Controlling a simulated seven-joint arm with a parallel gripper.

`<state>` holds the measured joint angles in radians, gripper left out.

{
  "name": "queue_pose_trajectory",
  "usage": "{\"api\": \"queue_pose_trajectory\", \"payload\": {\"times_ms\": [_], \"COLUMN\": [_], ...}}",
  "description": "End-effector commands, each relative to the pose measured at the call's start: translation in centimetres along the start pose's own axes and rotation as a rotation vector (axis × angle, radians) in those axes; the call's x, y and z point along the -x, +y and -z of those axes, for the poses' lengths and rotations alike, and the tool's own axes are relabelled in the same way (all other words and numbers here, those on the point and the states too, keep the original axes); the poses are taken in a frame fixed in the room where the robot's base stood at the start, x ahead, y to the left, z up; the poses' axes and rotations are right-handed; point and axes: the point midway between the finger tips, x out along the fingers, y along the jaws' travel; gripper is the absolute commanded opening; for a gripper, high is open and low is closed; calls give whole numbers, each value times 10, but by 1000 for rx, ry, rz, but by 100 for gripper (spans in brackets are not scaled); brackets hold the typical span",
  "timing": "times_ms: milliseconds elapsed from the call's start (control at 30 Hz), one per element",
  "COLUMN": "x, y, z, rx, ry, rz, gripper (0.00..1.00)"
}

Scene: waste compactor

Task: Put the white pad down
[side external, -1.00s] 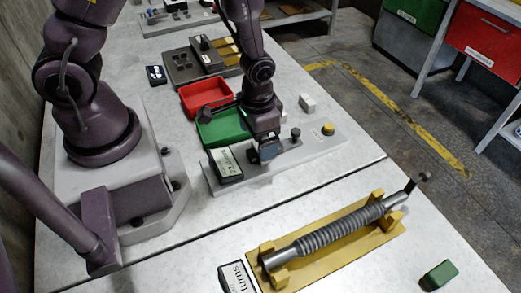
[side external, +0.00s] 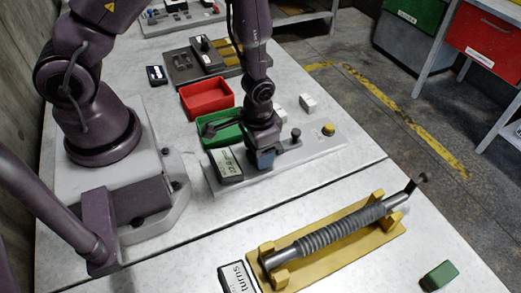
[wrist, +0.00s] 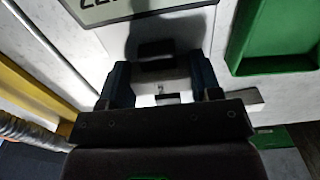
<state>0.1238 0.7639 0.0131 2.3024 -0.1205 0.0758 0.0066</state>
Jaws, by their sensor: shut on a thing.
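My gripper (side external: 263,158) is low over the grey plate (side external: 300,155), just right of its display. In the wrist view the two blue fingers (wrist: 160,85) stand on either side of a pale, shaded piece (wrist: 165,72), which looks like the white pad. The fingers hide most of it in the side view, so I cannot tell whether it touches the plate.
The display (side external: 226,165) is close left of my gripper. A dark knob (side external: 295,133) and a yellow button (side external: 328,129) stand on the plate to the right. Green (side external: 222,130) and red (side external: 207,97) trays are behind. A ribbed shaft (side external: 340,229) lies on a yellow stand in front.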

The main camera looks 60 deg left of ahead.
Motion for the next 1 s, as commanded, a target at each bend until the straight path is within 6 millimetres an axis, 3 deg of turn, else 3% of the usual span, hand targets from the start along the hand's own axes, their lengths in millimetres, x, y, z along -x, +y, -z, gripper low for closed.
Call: {"api": "queue_pose_trajectory", "payload": {"times_ms": [367,800,1000], "x": [16,80,97], "y": [0,0,-7], "z": [1,1,1], "rx": [-1,0,24], "ry": [3,6,0], "rz": [0,-1,0], "gripper": [30,30,30]}}
